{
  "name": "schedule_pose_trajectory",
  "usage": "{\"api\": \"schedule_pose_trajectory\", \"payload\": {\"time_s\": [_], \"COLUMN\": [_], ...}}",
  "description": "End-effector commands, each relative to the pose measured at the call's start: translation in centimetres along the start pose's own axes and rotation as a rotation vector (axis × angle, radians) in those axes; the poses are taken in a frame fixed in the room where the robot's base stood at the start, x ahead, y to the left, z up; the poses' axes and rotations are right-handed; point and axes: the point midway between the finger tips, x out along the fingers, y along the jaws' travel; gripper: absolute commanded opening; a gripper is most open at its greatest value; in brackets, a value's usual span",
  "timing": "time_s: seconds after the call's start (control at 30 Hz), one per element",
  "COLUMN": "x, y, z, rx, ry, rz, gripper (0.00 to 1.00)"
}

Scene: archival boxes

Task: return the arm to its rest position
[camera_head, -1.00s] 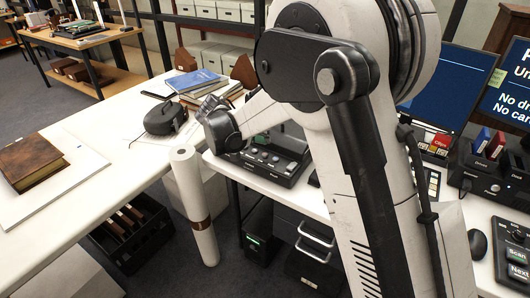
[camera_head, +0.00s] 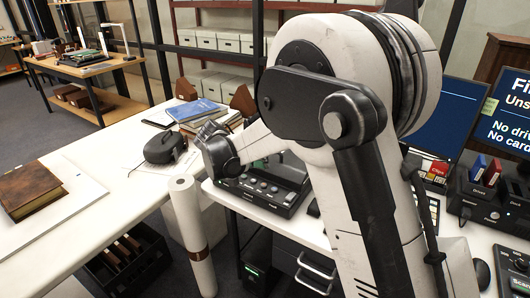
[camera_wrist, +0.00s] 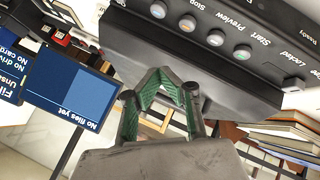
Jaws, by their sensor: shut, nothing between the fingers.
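My gripper (camera_wrist: 164,82) shows in the wrist view, its two green-lined fingers angled in to meet at the tips, shut and empty. It is close in front of the dark control box (camera_wrist: 190,45) with labelled buttons such as Preview, Stop and Start. In the head view my white and black arm is bent over the white desk, and its wrist is in front of the control box (camera_head: 262,187). The fingers are mostly hidden there. I cannot tell whether they touch the box.
A brown book (camera_head: 28,190) lies on a white board at the left. A white paper roll (camera_head: 190,225) stands at the desk gap. A blue book (camera_head: 193,110) tops a stack behind. Monitors (camera_head: 510,110) and a drive holder (camera_head: 490,195) stand at the right. A dark crate (camera_head: 125,265) is below.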

Motion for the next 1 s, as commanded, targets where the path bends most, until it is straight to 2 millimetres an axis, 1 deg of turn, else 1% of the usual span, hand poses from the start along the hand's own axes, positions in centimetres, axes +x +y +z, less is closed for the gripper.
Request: {"api": "schedule_pose_trajectory", "payload": {"time_s": [0.07, 0.17, 0.27, 0.47, 0.6, 0.77, 0.8, 0.87, 1.0], "x": [-0.1, -0.4, -1.0, -2.7, -3.9, -5.3, -5.7, -6.2, -7.3], "y": [0.3, 1.6, 4.0, 9.8, 13.6, 17.6, 18.6, 19.9, 22.8], "z": [0.0, 0.0, 0.2, 1.3, 2.7, 4.7, 5.3, 6.2, 8.6], "rx": [-0.001, -0.004, -0.009, -0.022, -0.027, -0.027, -0.027, -0.025, -0.019], "ry": [-0.001, -0.009, -0.023, -0.052, -0.065, -0.073, -0.075, -0.076, -0.075], "rz": [-0.002, -0.015, -0.041, -0.115, -0.168, -0.229, -0.243, -0.266, -0.316], "gripper": [0.0, 0.0, 0.0, 0.0, 0.0, 0.0, 0.0, 0.0, 0.0]}}
